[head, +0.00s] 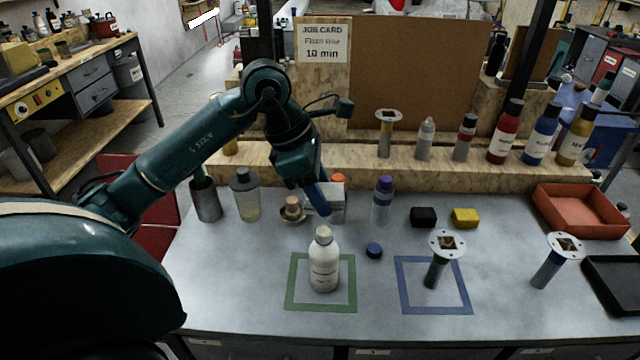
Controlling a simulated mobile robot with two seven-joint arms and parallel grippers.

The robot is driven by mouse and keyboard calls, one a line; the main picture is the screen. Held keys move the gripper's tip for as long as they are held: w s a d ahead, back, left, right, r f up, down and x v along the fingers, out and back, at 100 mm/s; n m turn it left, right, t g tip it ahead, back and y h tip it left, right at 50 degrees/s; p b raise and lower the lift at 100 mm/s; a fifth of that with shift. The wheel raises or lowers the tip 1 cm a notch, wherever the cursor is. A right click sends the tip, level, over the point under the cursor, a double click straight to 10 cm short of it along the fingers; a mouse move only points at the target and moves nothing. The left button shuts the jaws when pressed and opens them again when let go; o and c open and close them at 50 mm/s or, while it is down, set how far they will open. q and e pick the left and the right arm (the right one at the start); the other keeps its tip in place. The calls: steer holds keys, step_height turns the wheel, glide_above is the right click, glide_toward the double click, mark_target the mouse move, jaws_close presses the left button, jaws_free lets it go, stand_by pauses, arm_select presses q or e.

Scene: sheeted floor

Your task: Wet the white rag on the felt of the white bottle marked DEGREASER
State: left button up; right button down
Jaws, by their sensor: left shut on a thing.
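A white bottle (323,265) with a pale top stands upright inside the green square outline on the bench. Its label print is too small to read. My left gripper (313,186) is above and behind this bottle, pointing down, shut on a narrow blue thing (318,200). The blue thing hangs just above the bottle's top, apart from it as far as I can tell. I cannot make out a white rag. My right gripper is out of view.
A blue cap (374,250) lies right of the bottle. A purple-capped bottle (382,202) and a small brown-topped pot (292,208) stand behind. A flanged post (436,270) stands in the blue outline (467,300). The bench front is clear.

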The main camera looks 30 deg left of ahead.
mark_target(327, 232)
arm_select(q)
steer(key=shift+f, duration=0.5)
step_height(327, 232, down, 4)
steer(key=b, duration=0.2)
steer(key=shift+r+b, duration=0.25)
steer(key=shift+b, duration=0.05)
steer(key=shift+f, duration=0.45)
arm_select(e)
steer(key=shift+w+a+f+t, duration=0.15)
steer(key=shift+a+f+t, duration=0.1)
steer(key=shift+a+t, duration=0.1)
arm_select(q)
steer(key=shift+f+b, duration=0.25)
steer(key=shift+b, duration=0.2)
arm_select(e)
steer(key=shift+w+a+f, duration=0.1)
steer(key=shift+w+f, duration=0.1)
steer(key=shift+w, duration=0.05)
arm_select(q)
steer(key=shift+f+b, duration=0.3)
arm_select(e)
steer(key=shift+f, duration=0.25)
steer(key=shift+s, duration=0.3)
arm_select(q)
steer(key=shift+f, duration=0.15)
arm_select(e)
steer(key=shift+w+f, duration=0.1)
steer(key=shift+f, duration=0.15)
